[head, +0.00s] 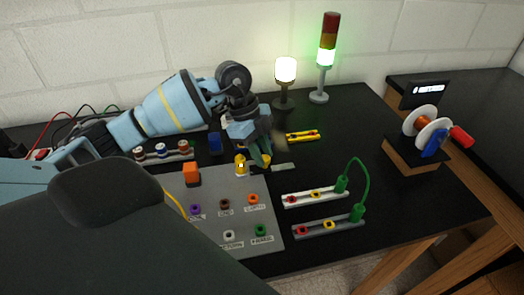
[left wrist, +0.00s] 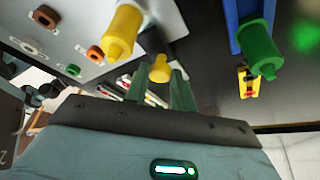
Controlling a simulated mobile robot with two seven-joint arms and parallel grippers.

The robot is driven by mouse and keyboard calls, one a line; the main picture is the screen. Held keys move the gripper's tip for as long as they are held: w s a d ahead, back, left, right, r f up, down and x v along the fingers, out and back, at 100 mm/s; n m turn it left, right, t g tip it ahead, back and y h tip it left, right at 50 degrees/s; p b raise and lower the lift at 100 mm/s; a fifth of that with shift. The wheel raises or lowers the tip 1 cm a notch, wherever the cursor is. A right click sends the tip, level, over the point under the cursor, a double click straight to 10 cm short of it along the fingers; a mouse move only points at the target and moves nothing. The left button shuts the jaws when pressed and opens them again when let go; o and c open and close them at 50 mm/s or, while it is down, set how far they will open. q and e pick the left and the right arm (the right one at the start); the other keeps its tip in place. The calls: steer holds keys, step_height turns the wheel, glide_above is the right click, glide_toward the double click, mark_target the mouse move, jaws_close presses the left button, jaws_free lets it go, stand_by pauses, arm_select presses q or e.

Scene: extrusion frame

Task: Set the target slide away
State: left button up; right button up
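No thing that I can surely name as the target slide shows. My left gripper (head: 262,160) points down at the back right edge of a grey panel (head: 268,228). In the left wrist view its two green fingers (left wrist: 160,78) stand apart, with a yellow plug (left wrist: 160,68) between their tips. I cannot tell whether they touch it. A larger yellow plug (left wrist: 122,30) stands beside them and also shows on the panel in the head view (head: 241,164). A short grey strip (head: 284,167) lies right of the fingers. My right gripper is not in view.
Two socket strips, one white (head: 303,198) and one grey (head: 315,229), are joined by a green lead (head: 366,185). A yellow tool-like piece (head: 303,136), a lit lamp (head: 285,72) and a signal tower (head: 327,60) stand behind. A spool (head: 425,123) is at right.

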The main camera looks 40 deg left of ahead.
mark_target(275, 165)
arm_select(q)
jaws_close()
steer(key=shift+w+d+r+p, duration=0.2)
steer(key=shift+w+d+p, duration=0.15)
steer(key=shift+w+d, duration=0.8)
steer(key=shift+w+f, duration=0.15)
steer(key=shift+w, duration=0.15)
steer(key=shift+s, duration=0.1)
steer(key=o, duration=0.8)
jaws_free()
steer(key=shift+c, duration=0.2)
